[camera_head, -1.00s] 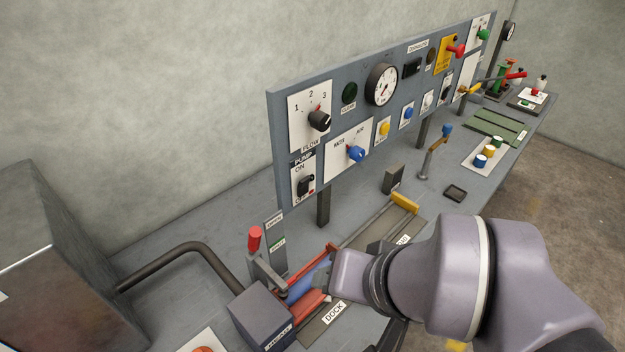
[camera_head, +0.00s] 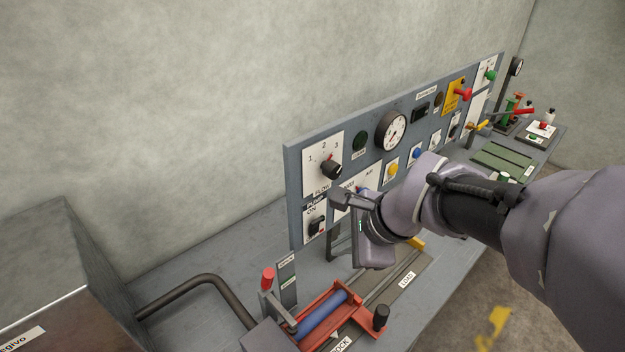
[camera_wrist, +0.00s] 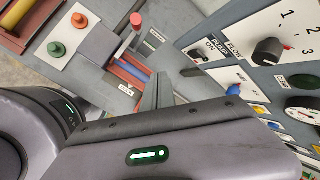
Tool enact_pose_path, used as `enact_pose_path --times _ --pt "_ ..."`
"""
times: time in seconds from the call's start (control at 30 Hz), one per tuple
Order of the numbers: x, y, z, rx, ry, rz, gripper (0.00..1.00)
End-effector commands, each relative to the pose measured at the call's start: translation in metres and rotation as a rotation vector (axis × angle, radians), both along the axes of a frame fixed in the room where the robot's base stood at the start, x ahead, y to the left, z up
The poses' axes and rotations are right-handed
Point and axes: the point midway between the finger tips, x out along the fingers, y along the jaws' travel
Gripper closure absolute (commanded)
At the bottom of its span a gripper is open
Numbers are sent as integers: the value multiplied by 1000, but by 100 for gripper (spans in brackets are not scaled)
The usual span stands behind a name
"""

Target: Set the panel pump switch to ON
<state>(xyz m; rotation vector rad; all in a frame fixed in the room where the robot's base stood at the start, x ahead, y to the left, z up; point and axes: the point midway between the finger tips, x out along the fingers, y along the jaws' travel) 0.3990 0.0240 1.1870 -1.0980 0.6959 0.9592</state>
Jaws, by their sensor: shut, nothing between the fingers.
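The pump switch (camera_head: 317,228) is a small black rocker on a white plate at the panel's lower left. "ON" is printed above it. I cannot tell its position clearly. In the wrist view, the plate with its "ON" print (camera_wrist: 211,44) is partly in view. My gripper (camera_head: 336,200) is shut and empty, in front of the panel. It appears just right of the pump plate's upper part and covers part of the selector plate beside it. In the wrist view my fingers (camera_wrist: 158,90) point up toward the bench. I see no contact with the switch.
The panel (camera_head: 293,165) carries a black flow knob (camera_head: 332,170) above the pump plate and a gauge (camera_head: 391,131). Below stands a red cradle with a blue roller (camera_head: 322,314) and a red-topped lever (camera_head: 268,279). A bent pipe (camera_head: 205,282) runs at left.

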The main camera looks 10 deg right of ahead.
Motion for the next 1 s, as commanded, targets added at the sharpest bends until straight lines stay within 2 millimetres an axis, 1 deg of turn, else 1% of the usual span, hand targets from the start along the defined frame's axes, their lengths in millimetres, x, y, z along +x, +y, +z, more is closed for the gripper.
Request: enact_pose_path --times 0.03,0.1,0.2,0.3,0.4,0.63,0.73,0.87,1.0 --pt "20 -10 5 86 61 -157 100" --pt "44 -23 -4 203 134 -372 100" --pt "66 -39 -18 319 209 -600 100" --pt "77 -48 -28 382 247 -725 100" --pt "80 -51 -33 402 260 -767 100" --pt "80 -51 -34 402 259 -765 100" --pt "82 -49 -39 402 261 -763 100" --pt "90 -43 -59 400 262 -761 100" --pt "104 -33 -86 400 262 -760 100"
